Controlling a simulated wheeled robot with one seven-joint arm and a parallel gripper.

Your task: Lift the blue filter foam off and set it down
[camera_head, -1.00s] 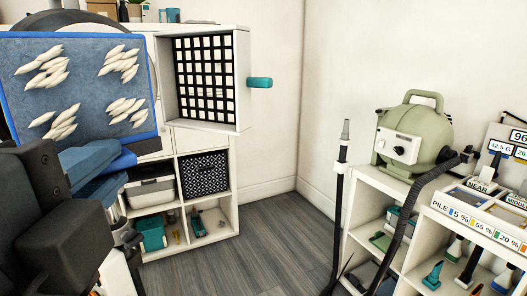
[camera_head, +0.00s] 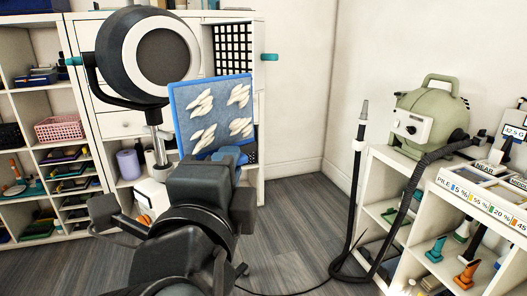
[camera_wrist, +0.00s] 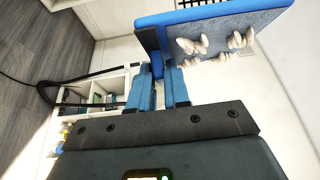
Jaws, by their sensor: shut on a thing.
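The blue filter foam (camera_head: 212,112) is a square panel with a bright blue rim and white tufts in clusters on its face. It stands nearly upright in the air in front of the white cabinet. My gripper (camera_head: 230,155) is shut on its lower edge. In the wrist view the blue fingers of my gripper (camera_wrist: 160,75) pinch a blue part at the edge of the foam (camera_wrist: 225,25). The open white housing (camera_head: 258,75) with a black grid (camera_head: 233,48) is partly hidden behind the foam.
A round black-and-white device (camera_head: 158,58) on a stand is close left of the foam. A shelf unit (camera_head: 375,185) on the right carries a green vacuum (camera_head: 430,115), with its black hose and upright wand (camera_head: 358,145) beside it. The grey floor (camera_head: 300,220) between is clear.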

